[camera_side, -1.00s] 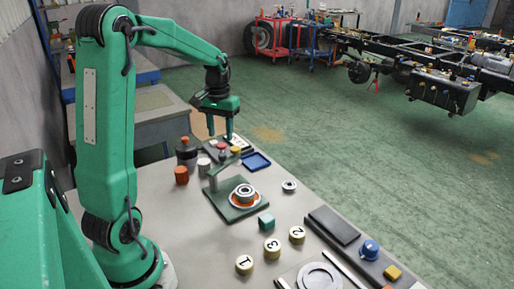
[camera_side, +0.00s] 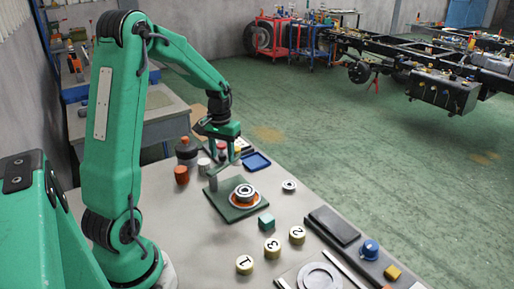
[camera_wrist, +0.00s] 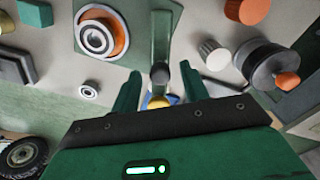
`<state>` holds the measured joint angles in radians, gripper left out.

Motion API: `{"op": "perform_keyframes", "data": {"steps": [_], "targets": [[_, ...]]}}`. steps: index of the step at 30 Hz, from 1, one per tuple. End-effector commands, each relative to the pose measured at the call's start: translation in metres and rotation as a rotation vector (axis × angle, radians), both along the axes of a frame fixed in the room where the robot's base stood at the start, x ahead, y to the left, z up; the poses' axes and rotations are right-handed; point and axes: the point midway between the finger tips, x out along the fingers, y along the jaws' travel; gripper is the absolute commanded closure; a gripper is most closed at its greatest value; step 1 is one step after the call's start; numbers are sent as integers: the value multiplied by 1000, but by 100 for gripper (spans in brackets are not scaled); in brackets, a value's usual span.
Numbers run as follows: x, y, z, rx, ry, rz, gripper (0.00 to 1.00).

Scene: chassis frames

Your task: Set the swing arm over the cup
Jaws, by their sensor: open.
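The cup (camera_side: 243,195), with an orange rim and a metal ring in it, sits on the dark green base plate (camera_side: 221,209). It also shows at upper left in the wrist view (camera_wrist: 98,37).
A small ring (camera_side: 289,186), a teal cube (camera_side: 266,222) and numbered discs (camera_side: 272,246) lie right and front.

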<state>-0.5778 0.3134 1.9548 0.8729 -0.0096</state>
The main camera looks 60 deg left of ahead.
Motion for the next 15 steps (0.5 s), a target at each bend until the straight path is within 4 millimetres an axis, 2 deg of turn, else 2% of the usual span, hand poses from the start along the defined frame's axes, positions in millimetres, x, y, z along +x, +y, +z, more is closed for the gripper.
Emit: {"op": "perform_keyframes", "data": {"steps": [4, 9, 11, 15], "targets": [[0, 0, 0, 0, 0, 0, 57], [0, 0, 0, 0, 0, 0, 91], [0, 0, 0, 0, 0, 0, 100], [0, 0, 0, 0, 0, 0, 100]]}}
